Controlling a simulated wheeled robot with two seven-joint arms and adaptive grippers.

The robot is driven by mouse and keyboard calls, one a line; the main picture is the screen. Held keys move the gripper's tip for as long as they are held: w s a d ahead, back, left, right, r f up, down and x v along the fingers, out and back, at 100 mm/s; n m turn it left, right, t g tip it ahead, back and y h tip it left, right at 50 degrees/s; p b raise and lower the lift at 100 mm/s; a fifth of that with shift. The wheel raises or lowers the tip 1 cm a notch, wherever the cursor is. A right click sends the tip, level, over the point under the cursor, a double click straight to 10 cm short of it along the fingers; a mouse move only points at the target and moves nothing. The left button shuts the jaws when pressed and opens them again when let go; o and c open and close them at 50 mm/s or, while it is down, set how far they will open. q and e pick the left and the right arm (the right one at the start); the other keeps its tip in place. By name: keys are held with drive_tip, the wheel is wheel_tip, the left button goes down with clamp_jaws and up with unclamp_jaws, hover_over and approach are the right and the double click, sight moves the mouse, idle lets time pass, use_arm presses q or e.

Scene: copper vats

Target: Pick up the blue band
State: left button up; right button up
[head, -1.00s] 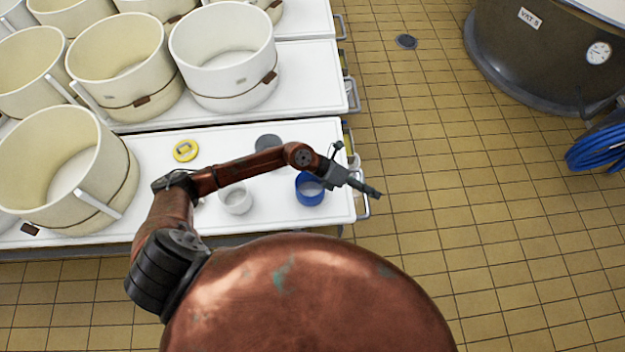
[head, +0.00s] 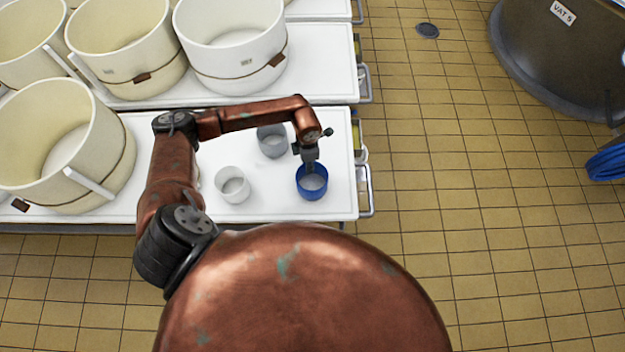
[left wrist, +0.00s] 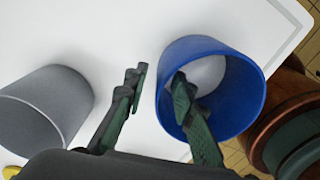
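The blue band (head: 312,194) is a short, open blue ring standing on the white table near its right edge. In the left wrist view the blue band (left wrist: 245,95) is at the right, with a pale surface showing inside it. My left gripper (head: 311,168) points down at the band's far side. In the left wrist view my left gripper (left wrist: 158,85) is open. One finger overlaps the band's opening and the other is outside, apart from the wall. Whether the fingers touch the band cannot be told. My right gripper is not in view.
A white ring (head: 232,186) and a grey ring (head: 272,142) stand left of the band; the grey ring (left wrist: 45,105) also shows in the left wrist view. Large cream vats (head: 60,145) fill the table's left. The white table (head: 338,140) has metal rails at its right edge.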

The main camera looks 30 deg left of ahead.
use_arm(q)
wheel_tip(320, 180, down, 4)
drive_tip(key=shift+r+b, duration=0.1)
drive_tip(key=shift+b, duration=0.25)
drive_tip(key=shift+c, duration=0.4)
clamp_jaws()
